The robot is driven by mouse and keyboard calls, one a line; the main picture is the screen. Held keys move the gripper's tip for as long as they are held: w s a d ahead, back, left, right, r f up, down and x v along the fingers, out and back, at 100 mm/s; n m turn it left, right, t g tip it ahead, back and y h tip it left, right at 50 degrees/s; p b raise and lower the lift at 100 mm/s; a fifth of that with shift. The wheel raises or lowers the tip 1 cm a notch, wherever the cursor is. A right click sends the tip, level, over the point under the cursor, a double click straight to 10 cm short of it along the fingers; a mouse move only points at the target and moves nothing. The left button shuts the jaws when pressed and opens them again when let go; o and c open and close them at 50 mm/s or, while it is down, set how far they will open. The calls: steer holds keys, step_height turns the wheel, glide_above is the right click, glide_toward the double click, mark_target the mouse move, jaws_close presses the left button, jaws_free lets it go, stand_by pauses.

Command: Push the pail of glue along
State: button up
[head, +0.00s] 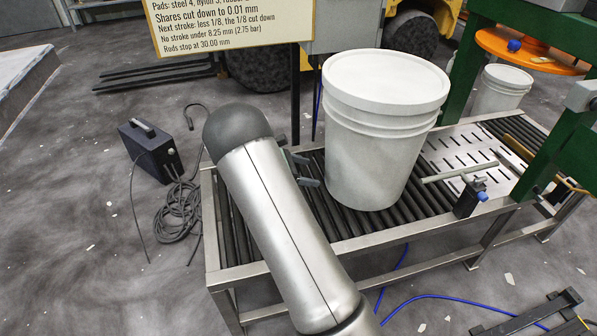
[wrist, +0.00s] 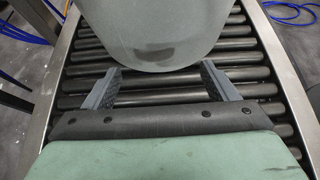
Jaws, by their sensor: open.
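The white lidded pail (head: 378,140) stands upright on the black rollers of a roller conveyor (head: 236,232) in the head view. Its lower wall also shows at the top of the wrist view (wrist: 165,30). My gripper (head: 302,170) is low over the rollers, just left of the pail's lower side. Its dark fingers are partly hidden by my arm. In the wrist view my gripper (wrist: 161,72) is open, with its two ridged fingers spread and nothing between them. The fingertips are close to the pail's base; I cannot tell whether they touch it.
Right of the pail lies a slotted metal plate (head: 458,147), with a rod on a blue-tipped bracket (head: 468,200) at the front rail. A green press frame (head: 560,140) stands beyond. Another pail (head: 501,88) is behind. A black case (head: 150,150) with cables lies left.

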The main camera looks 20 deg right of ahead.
mark_target(328, 162)
steer(key=shift+d+r, duration=0.2)
steer(key=shift+d, duration=0.4)
steer(key=shift+s+d, duration=0.1)
steer(key=shift+s+d+p, duration=0.2)
steer(key=shift+d, duration=1.1)
steer(key=shift+s+d+p, duration=0.15)
steer(key=shift+s+d, duration=0.1)
steer(key=shift+d, duration=1.1)
steer(key=shift+s+d+p, duration=0.2)
steer(key=shift+d, duration=1.1)
steer(key=shift+s+d, duration=0.15)
steer(key=shift+d, duration=0.65)
steer(key=shift+s+d, duration=0.1)
steer(key=shift+d, duration=0.65)
steer(key=shift+s+d+p, duration=0.15)
steer(key=shift+d, duration=1.05)
steer(key=shift+s+d+p, duration=0.15)
steer(key=shift+d, duration=1.05)
steer(key=shift+s+d, duration=0.2)
steer(key=shift+d, duration=1.1)
steer(key=shift+s+d, duration=0.2)
steer(key=shift+d, duration=1.15)
steer(key=shift+s+d, duration=0.2)
steer(key=shift+d, duration=1.1)
